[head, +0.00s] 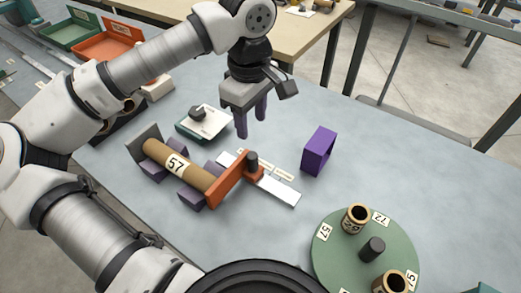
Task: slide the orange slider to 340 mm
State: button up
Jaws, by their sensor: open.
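The orange slider (229,178) is an upright orange plate with a dark knob (251,161). It sits on a pale metal rail (279,191), at the right end of a brown tube (158,153) labelled 57. The tube rests in purple cradles (196,194). The rail's scale marks are too small to read. My gripper (251,122) points down with two purple fingers spread apart and empty. In the picture it is above the knob, apart from it.
A purple block frame (319,151) stands right of the rail. A green turntable (333,267) with short tubes is at the lower right. A small white-topped device (205,121) lies behind the tube. Green (68,34) and orange (103,46) bins are at the far left.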

aim_at(252, 155)
notch_tip(252, 155, down, 14)
jog(key=shift+s+r+p, duration=0.1)
jog(key=shift+r+p, duration=0.05)
jog(key=shift+p, duration=0.95)
grip_shut()
